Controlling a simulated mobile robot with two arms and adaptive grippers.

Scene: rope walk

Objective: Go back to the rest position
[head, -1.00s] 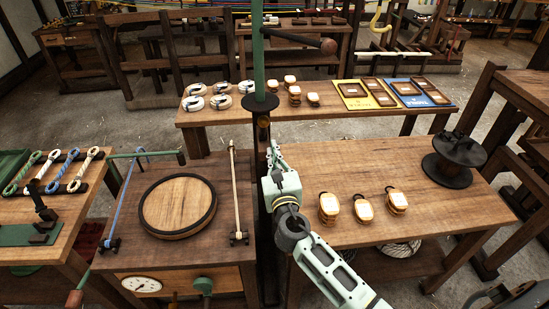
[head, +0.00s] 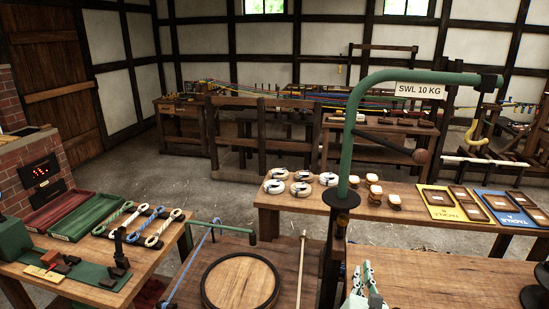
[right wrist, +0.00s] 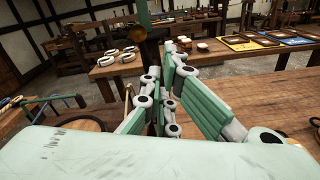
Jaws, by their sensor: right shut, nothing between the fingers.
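My right gripper (head: 367,276), pale green and grey, shows at the bottom edge of the head view, just right of the green post's foot. Its fingers point up and away over the right-hand wooden bench (head: 445,278). In the right wrist view the fingers of the right gripper (right wrist: 171,62) are together with nothing between them. My left gripper is in neither view.
A green crane post (head: 349,140) with a "SWL 10 KG" arm stands close by the right gripper. A round wooden disc (head: 240,281) lies on the bench to the left. A back bench (head: 300,203) holds white rings, blocks and trays. A black spool stands at the right edge.

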